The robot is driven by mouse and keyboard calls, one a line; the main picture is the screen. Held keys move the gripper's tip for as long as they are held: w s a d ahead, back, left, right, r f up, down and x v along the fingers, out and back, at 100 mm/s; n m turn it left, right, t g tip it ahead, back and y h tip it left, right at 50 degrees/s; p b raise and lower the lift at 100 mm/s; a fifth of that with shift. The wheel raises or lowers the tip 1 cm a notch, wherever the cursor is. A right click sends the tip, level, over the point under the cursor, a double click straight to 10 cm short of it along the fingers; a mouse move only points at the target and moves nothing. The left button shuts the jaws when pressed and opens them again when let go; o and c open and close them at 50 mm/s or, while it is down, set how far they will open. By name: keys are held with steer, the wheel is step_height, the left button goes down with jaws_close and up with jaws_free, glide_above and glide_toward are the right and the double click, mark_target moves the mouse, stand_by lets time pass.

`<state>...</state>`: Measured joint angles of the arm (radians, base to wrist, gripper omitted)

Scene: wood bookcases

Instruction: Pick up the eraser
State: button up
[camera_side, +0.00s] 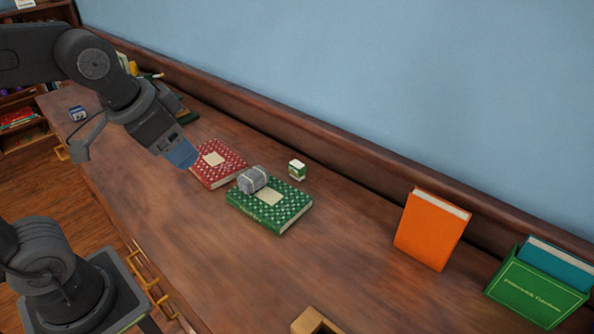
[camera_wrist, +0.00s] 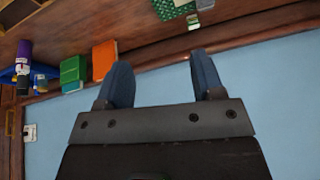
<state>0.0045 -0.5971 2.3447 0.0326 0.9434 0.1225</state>
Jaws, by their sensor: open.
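A small white-and-green block (camera_side: 297,170), which looks like the eraser, stands on the wooden desk behind the green patterned book (camera_side: 270,216). It also shows near the top of the wrist view (camera_wrist: 193,21). A small blue-and-white block (camera_side: 77,114) lies at the far left of the desk; I cannot tell which of the two blocks is the eraser. My gripper (camera_side: 182,155) is above the desk, left of the white-and-green block and apart from it. In the wrist view its blue fingers (camera_wrist: 161,60) are spread with nothing between them.
A grey roll-like object (camera_side: 252,180) rests on the green book, beside a red book (camera_side: 217,162). An orange book (camera_side: 432,229) and a green box (camera_side: 535,288) with a teal book stand at right. A wall runs behind.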

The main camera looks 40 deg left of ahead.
steer(key=w+a+r+m+g+y, duration=0.1)
steer(key=w+m, duration=0.2)
steer(key=w, duration=0.4)
steer(key=w+r+m+g, duration=0.1)
steer(key=w+r+m, duration=0.1)
steer(key=w, duration=0.5)
steer(key=m+g+y, duration=0.3)
steer(key=m, duration=0.9)
glide_above(298, 164)
steer(key=d, duration=0.5)
step_height(298, 164, down, 21)
steer(key=x, duration=0.8)
steer(key=shift+w+a+f, duration=0.2)
steer(key=shift+w, duration=0.05)
steer(key=x, duration=0.4)
steer(key=shift+s+a, duration=0.1)
steer(key=shift+s, duration=0.3)
steer(key=shift+a+f, duration=0.25)
steer(key=shift+f, duration=0.35)
steer(key=shift+c, duration=0.3)
